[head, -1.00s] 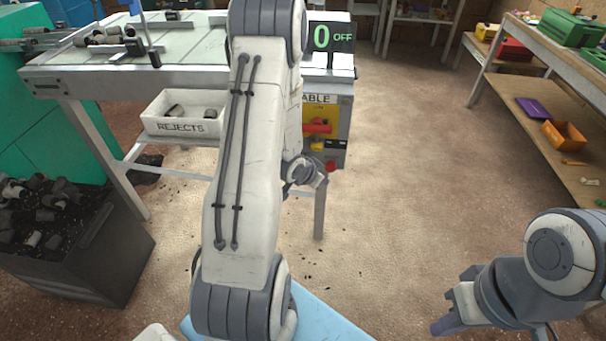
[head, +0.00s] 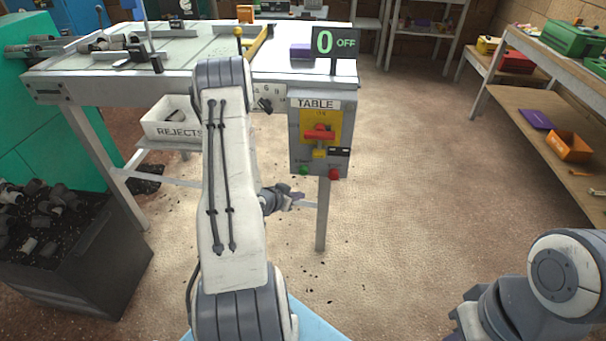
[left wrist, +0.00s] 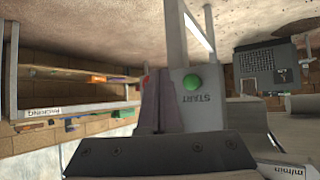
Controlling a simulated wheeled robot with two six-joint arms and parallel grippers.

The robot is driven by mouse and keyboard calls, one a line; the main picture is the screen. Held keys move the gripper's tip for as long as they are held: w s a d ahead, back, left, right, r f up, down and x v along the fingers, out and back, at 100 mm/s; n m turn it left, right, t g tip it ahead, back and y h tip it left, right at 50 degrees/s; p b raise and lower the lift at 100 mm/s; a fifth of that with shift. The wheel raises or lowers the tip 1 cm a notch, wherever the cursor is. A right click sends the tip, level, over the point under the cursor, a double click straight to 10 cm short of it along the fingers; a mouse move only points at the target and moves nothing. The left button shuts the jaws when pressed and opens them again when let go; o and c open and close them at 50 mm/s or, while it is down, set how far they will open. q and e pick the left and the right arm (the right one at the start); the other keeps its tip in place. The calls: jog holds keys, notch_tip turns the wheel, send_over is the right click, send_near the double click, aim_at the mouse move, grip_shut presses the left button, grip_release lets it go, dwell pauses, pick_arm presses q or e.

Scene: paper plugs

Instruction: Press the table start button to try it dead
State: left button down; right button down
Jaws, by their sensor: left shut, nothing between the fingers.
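The grey control box labelled TABLE (head: 294,135) hangs at the table's front right corner. Its green start button (head: 303,170) is at the lower left of its face, and a red button (head: 335,174) is at the lower right. In the left wrist view the green button (left wrist: 192,82) shows close by, beside an upside-down START label. My left gripper (head: 297,198) is shut and empty, just below the green button in the head view. In the wrist view its fingers are left of the button; contact is not visible. My right gripper is mostly cut off at the lower right.
A red switch handle (head: 319,132) with a yellow piece under it sits on the box. The display (head: 335,42) reads 0 OFF. A REJECTS bin (head: 165,132) is under the table (head: 110,88). A dark scrap bin (head: 100,255) stands at left. Floor to the right is open.

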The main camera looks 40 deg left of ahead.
aim_at(306, 175)
pick_arm(q)
jog(key=w+a, duration=0.3)
jog(key=w, duration=0.2)
jog(key=shift+w+a, duration=0.25)
jog(key=shift+w, duration=0.1)
dwell(1.8)
jog(key=shift+w+a, duration=0.25)
jog(key=shift+w, duration=0.1)
jog(key=shift+w+a, duration=0.25)
jog(key=shift+w, duration=0.2)
dwell(0.7)
jog(key=shift+s, duration=0.1)
jog(key=shift+s+d+p, duration=0.3)
jog(key=shift+s+d, duration=0.2)
jog(key=shift+s, duration=0.2)
jog(key=s+d, duration=0.1)
jog(key=s, duration=0.2)
jog(key=s+d, duration=0.1)
jog(key=shift+s+d, duration=0.15)
jog(key=shift+d, duration=0.15)
